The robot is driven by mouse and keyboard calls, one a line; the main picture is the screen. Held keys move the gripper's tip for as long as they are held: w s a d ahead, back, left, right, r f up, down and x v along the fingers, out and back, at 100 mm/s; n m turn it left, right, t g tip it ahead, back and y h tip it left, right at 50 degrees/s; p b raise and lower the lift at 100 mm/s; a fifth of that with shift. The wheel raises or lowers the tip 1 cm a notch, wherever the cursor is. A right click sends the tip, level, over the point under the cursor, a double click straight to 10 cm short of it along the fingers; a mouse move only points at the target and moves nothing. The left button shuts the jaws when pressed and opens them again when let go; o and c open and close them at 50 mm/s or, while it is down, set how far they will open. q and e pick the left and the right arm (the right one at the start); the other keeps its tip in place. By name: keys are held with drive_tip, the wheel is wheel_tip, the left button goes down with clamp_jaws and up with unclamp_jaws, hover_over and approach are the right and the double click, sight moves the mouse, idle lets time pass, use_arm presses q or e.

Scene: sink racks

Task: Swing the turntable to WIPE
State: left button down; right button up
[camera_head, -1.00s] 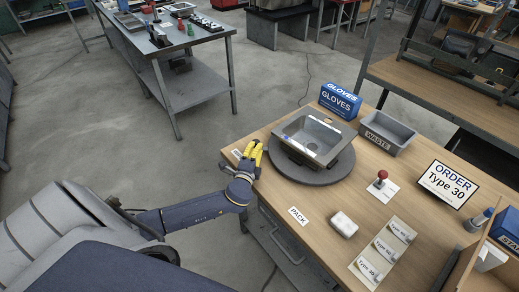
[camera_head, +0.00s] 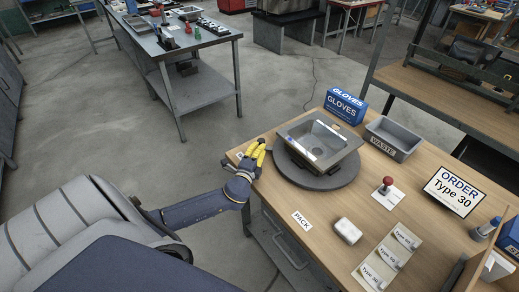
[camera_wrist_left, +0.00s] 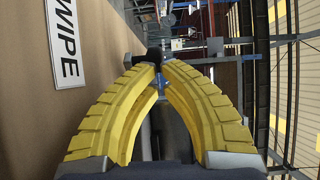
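The round dark turntable (camera_head: 312,181) sits at the left corner of the wooden bench and carries a grey sink (camera_head: 291,153), tilted up in a holder. My left gripper (camera_head: 263,143), with yellow fingers, is at the turntable's left side, by the bench corner. In the left wrist view its fingertips (camera_wrist_left: 156,63) meet at a small dark spot; I see nothing clearly held. Contact with the turntable cannot be told. The WIPE label (camera_wrist_left: 66,42) lies on the bench beside the fingers in that view. The PACK label (camera_head: 302,222) lies near the front edge. My right gripper is out of view.
A blue gloves box (camera_head: 345,105) and a grey waste bin (camera_head: 393,138) stand behind the turntable. A red button (camera_head: 387,185), a white block (camera_head: 348,231), Type 30 cards (camera_head: 388,257) and an order sign (camera_head: 452,191) are to the right. Floor is open at left.

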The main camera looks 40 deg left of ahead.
use_arm(q)
drive_tip(key=s+d+f+n+g, duration=0.2)
drive_tip(key=s+d+n+g, duration=0.15)
drive_tip(key=s, duration=0.65)
drive_tip(key=s+d+f+n+g, duration=0.1)
drive_tip(key=s+d+n+g, duration=0.2)
drive_tip(key=s, duration=0.8)
drive_tip(key=s+d+f+n+g, duration=0.15)
drive_tip(key=s+d+g, duration=0.25)
drive_tip(key=s, duration=0.6)
drive_tip(key=s+d+f+g+h, duration=0.1)
drive_tip(key=s+d+f+h, duration=0.15)
drive_tip(key=f, duration=1.35)
drive_tip(key=s+d+f+g+h, duration=0.15)
drive_tip(key=d+f, duration=0.25)
drive_tip(key=f, duration=1.3)
drive_tip(key=s+f+n+g+h, duration=0.1)
drive_tip(key=s+f+n+g, duration=0.2)
drive_tip(key=s+f, duration=1.6)
drive_tip(key=shift+s, duration=0.95)
